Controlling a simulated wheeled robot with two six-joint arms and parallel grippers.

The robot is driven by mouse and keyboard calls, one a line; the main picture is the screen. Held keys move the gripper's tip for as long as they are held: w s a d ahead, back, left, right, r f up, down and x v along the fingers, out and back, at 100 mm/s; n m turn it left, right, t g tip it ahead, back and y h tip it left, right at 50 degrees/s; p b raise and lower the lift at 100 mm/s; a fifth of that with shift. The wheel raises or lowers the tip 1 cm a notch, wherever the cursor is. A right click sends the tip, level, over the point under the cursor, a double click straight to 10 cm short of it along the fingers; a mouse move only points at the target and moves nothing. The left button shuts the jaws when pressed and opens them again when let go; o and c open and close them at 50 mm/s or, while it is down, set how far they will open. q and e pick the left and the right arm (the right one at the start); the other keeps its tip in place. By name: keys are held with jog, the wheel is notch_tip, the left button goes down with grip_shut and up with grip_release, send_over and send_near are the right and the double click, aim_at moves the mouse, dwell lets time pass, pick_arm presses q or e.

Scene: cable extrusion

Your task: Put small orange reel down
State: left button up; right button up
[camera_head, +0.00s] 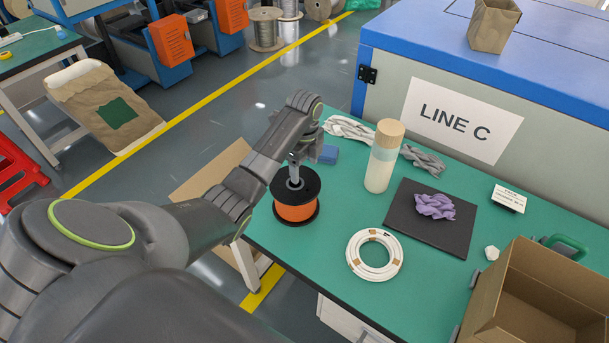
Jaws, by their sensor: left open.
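The small orange reel (295,211) has black flanges and orange winding. It stands upright on the green table (318,256), near the table's left edge. My left arm comes in from the left, and its gripper (294,180) points down at the middle of the reel's top flange. The gripper is open. The fingertips are small here and partly hidden by the reel's hub, so I cannot tell whether they touch it. My right gripper is not in view.
A white cable coil (374,255), a bottle with a tan cap (382,158), a black mat (420,232) with a purple cloth (435,206), and a cardboard box (545,300) share the table. A blue block (328,154) lies behind the reel. A LINE C machine (385,85) stands behind.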

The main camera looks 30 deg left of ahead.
pick_arm(q)
notch_tip(320, 180, up, 6)
jog(key=shift+r+p, duration=0.15)
jog(key=shift+p, duration=0.55)
jog(key=shift+r+p, duration=0.65)
